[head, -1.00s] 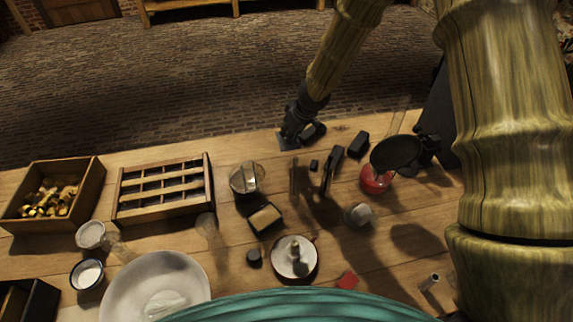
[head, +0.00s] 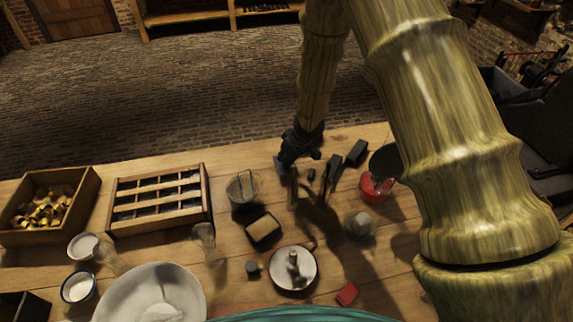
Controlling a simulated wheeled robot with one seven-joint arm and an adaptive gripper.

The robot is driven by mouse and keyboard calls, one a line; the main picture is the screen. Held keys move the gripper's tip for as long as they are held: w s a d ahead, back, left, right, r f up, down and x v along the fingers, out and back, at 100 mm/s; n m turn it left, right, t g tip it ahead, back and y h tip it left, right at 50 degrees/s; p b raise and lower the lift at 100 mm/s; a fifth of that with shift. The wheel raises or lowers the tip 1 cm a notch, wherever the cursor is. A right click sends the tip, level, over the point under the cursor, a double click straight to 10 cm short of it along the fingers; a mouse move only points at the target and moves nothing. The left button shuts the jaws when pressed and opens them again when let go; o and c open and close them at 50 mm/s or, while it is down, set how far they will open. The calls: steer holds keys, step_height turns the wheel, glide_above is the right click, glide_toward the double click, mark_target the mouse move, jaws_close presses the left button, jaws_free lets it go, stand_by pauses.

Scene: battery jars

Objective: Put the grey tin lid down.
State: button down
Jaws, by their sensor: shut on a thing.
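My gripper (head: 284,160) is dark and small, at the end of the arm above the back part of the table. It is shut on a small flat grey piece (head: 280,166), which seems to be the grey tin lid, seen nearly edge-on. The fingers partly hide it, and I cannot tell whether it touches the table. A glass jar (head: 243,188) with upright strips inside stands just left and nearer.
Thin upright pieces (head: 293,188) and black blocks (head: 356,152) stand right of the gripper. A wooden divided rack (head: 206,190), a crate of brass parts (head: 90,190) and a white basin (head: 120,300) fill the left. A red pot (head: 374,188) is at right.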

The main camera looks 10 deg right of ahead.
steer(key=shift+f, duration=1.45)
steer(key=shift+f, duration=0.1)
steer(key=c, duration=1.5)
jaws_free()
steer(key=shift+r, duration=0.2)
steer(key=v, duration=1.1)
steer(key=shift+s+d+r, duration=0.1)
steer(key=shift+s+r, duration=0.1)
steer(key=shift+r, duration=0.15)
